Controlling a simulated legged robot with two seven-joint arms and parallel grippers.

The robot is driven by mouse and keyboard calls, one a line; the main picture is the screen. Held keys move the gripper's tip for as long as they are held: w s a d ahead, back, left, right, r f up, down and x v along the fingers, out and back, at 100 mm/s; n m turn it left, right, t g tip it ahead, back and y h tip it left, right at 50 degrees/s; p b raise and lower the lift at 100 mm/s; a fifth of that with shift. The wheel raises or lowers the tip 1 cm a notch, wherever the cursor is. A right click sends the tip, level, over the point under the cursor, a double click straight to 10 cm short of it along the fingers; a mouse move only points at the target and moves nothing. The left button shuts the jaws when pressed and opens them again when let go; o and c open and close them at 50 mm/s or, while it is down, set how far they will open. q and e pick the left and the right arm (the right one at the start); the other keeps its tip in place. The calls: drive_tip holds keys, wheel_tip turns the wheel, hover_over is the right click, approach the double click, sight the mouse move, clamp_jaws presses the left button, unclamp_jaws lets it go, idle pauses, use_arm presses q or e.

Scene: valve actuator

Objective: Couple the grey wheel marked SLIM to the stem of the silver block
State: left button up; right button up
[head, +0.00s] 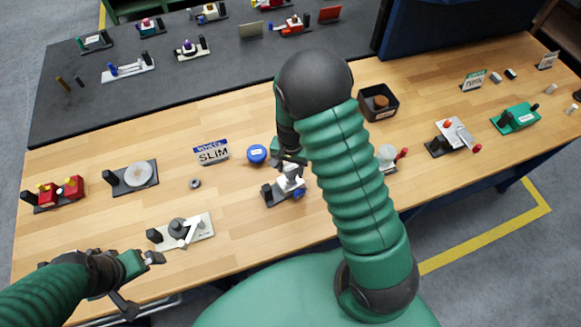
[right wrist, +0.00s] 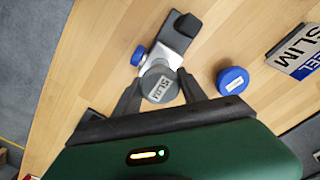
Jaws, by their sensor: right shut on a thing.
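The grey wheel marked SLIM (right wrist: 160,86) is between the two fingers of my right gripper (right wrist: 158,90), which is shut on it. Its label faces the right wrist camera. The silver block (right wrist: 165,58) lies right behind the wheel in that view, with a blue knob (right wrist: 138,55) on one side. The wheel covers the stem, so I cannot tell whether they touch. In the head view my right gripper (head: 290,162) is directly over the silver block (head: 290,183). My left gripper (head: 150,258) is low at the left, away from the block; its jaw opening is unclear.
A blue wheel (right wrist: 232,80) lies on the wooden table close to the silver block. A SLIM sign (head: 212,151) and a small grey ring (head: 195,183) are left of it. A dark box (head: 378,103) stands to the right. Bare wood lies in front of the block.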

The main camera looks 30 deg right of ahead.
sight(291, 168)
drive_tip(key=shift+f+b, duration=1)
drive_tip(key=shift+f, duration=0.5)
drive_tip(key=o, duration=1.5)
drive_tip(key=shift+r, duration=0.1)
wheel_tip(291, 168, up, 17)
drive_tip(key=shift+f+b, duration=0.2)
drive_tip(key=shift+b, duration=0.45)
drive_tip(key=shift+f, duration=0.1)
